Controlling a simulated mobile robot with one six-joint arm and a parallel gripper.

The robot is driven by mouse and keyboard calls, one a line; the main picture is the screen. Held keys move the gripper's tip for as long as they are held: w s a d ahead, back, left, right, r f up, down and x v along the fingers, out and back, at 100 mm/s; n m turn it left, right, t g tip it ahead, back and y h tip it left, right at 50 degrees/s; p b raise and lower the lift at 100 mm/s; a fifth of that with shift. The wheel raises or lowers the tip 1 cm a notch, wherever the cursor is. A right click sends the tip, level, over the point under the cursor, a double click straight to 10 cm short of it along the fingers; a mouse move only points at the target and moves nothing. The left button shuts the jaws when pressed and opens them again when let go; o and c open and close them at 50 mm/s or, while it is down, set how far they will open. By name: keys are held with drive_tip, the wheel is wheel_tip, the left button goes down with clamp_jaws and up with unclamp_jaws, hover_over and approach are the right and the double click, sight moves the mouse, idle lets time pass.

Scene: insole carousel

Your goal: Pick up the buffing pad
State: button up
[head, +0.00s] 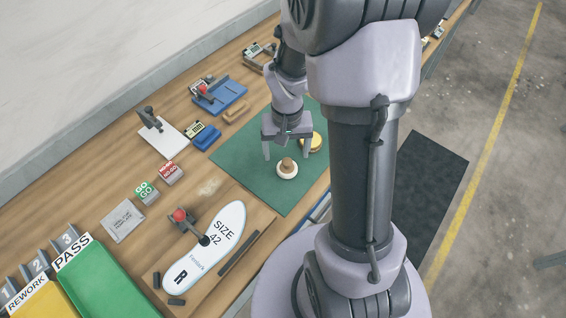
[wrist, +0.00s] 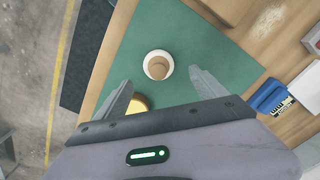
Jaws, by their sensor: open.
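The buffing pad (head: 287,172), a round white pad with a wooden knob on top, sits upright on the green mat (head: 238,162). In the wrist view the buffing pad (wrist: 149,56) lies ahead of and between the fingertips. My gripper (head: 287,156) is open and empty, pointing down above the mat close to the pad. Its two fingers also show in the wrist view (wrist: 160,80), apart from the pad on either side. The exact height above the pad is hard to tell.
A yellow round tin (head: 316,142) stands on the mat just behind the right finger, partly hidden. Blue fixtures (head: 222,97), a tan block (head: 236,113) and GO blocks (head: 147,192) stand left of the mat. A SIZE 42 insole (head: 215,245) lies nearer. The mat around the pad is mostly clear.

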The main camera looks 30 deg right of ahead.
sight(287, 161)
wheel_tip(287, 161, down, 2)
drive_tip(key=shift+s, duration=0.1)
wheel_tip(287, 161, down, 5)
drive_tip(key=b, duration=0.3)
drive_tip(key=shift+d+f, duration=0.1)
drive_tip(key=shift+r, duration=0.2)
drive_tip(key=shift+c, duration=0.2)
drive_tip(key=c, duration=1.4)
drive_tip(key=shift+r, duration=0.1)
